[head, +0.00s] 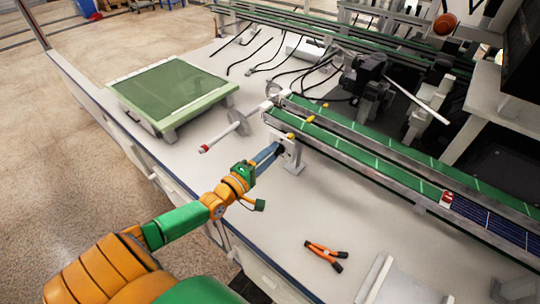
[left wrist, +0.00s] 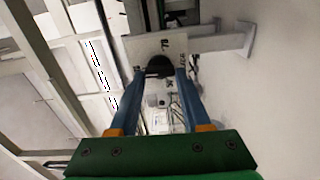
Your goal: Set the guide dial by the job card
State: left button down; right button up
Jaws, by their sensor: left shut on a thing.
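The guide dial's pale plate (head: 292,158) stands on a small bracket at the near end of the green-topped rails. In the left wrist view the plate (left wrist: 150,47) carries small dark marks, one like "70", around a dark round knob (left wrist: 160,66). My left gripper (head: 278,150) reaches in from the left and is shut on this knob. Its two blue fingers (left wrist: 165,75) lie on either side of the knob in the left wrist view. The knob's pointer and exact setting cannot be read. I cannot make out a job card. My right gripper is not in view.
A green-topped panel (head: 170,88) stands at the back left. A white rod with a red tip (head: 222,135) lies just behind my gripper. Orange pliers (head: 325,255) lie on the bench in front. Long rails (head: 370,165) run to the right. Black cables (head: 290,62) lie behind.

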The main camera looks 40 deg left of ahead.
pick_arm(q)
jog(key=shift+n, duration=0.3)
dwell(0.4)
jog(key=shift+c, duration=1.8)
grip_release()
jog(key=s+p, duration=0.1)
jog(key=s, duration=0.6)
jog(key=shift+a, duration=0.25)
